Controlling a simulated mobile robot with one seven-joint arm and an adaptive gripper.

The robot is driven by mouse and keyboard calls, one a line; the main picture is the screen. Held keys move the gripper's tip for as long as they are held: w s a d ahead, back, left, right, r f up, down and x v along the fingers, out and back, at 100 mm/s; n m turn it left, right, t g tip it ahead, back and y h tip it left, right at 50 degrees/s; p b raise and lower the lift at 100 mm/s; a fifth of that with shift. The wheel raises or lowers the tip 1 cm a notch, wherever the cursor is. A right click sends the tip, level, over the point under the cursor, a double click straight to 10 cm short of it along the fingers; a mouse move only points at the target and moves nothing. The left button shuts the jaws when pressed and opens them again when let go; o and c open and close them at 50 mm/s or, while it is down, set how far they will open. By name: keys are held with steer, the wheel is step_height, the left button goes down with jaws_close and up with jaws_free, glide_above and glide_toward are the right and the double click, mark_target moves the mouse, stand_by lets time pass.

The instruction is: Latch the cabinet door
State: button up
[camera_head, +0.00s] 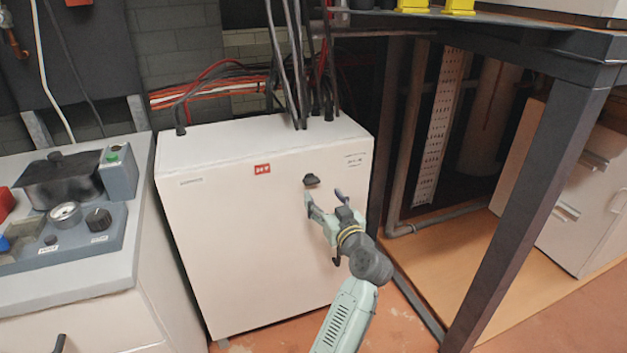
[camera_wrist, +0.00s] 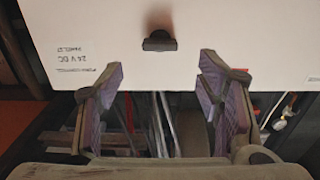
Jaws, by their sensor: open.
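The white cabinet (camera_head: 225,235) stands in the middle of the head view, with cables entering its top. Its front door looks flush with the body; I cannot tell whether it is fully closed. A small dark latch knob (camera_head: 311,180) sits high on the front, right of a red label. The knob also shows at the top middle of the wrist view (camera_wrist: 160,41). My gripper (camera_head: 323,197) is open and empty just in front of the door, slightly below and right of the knob. In the wrist view the spread fingertips (camera_wrist: 161,74) lie either side of the knob's line, apart from it.
A grey bench (camera_head: 141,220) with a gauge and control boxes stands close on the left. A dark metal table frame (camera_head: 535,190) rises on the right. Red and black cables (camera_head: 225,82) run behind and above the cabinet. Some floor is clear in front.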

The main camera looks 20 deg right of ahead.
mark_target(313, 182)
steer(key=w+p, duration=0.1)
steer(key=w, duration=0.6)
steer(key=shift+w+a, duration=0.1)
steer(key=shift+w, duration=0.25)
steer(key=shift+c, duration=0.2)
steer(key=c, duration=1.1)
